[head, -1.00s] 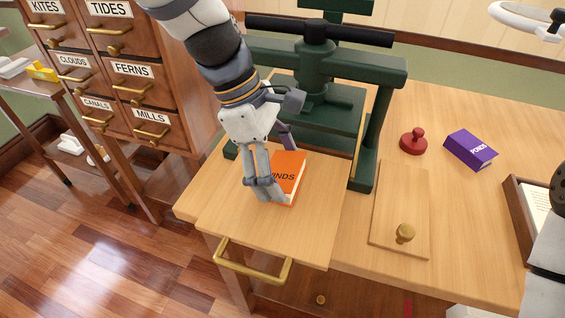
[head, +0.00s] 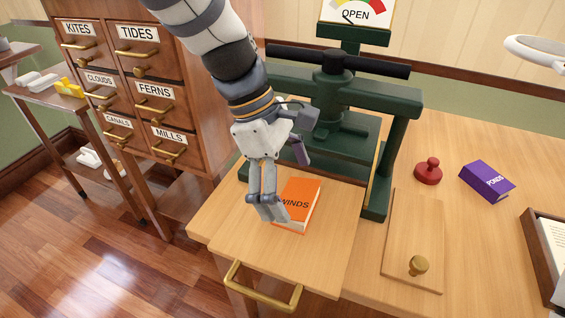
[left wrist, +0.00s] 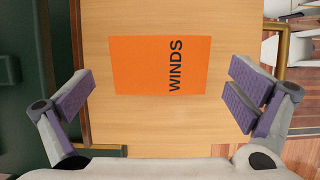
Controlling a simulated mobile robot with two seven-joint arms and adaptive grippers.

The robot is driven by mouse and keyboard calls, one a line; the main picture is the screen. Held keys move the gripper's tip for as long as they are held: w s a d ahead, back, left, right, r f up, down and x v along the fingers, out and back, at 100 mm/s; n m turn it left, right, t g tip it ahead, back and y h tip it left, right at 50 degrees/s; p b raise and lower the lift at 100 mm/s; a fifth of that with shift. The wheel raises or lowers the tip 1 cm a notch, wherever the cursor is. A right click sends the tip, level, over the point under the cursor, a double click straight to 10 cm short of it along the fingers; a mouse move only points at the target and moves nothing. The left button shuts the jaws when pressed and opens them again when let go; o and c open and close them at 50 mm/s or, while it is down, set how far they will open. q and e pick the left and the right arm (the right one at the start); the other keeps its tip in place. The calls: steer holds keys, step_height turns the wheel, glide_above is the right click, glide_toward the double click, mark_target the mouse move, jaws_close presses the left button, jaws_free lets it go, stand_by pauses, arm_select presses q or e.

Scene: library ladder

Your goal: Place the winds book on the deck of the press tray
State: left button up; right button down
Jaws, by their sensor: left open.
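The orange winds book (head: 299,205) lies flat, cover up, on the wooden deck of the press tray (head: 325,262), which is pulled out in front of the green press. My left gripper (head: 283,182) is open just above and beside the book, with one finger overlapping its left edge in the head view. In the left wrist view, the book (left wrist: 150,65) lies between the spread purple-padded fingers, with bare deck (left wrist: 150,115) showing on both sides. The fingers do not hold it. My right gripper is not clearly visible.
The green press (head: 345,130) stands behind the deck, under a gauge sign reading OPEN (head: 356,14). A brass handle (head: 262,292) is at the deck's front. A knobbed board (head: 412,235), red stamp (head: 428,172) and purple ponds book (head: 487,181) are right. Labelled drawers (head: 140,85) stand left.

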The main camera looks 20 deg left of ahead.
arm_select(q)
steer(key=v, duration=1)
steer(key=shift+p, duration=0.4)
steer(key=shift+r, duration=0.1)
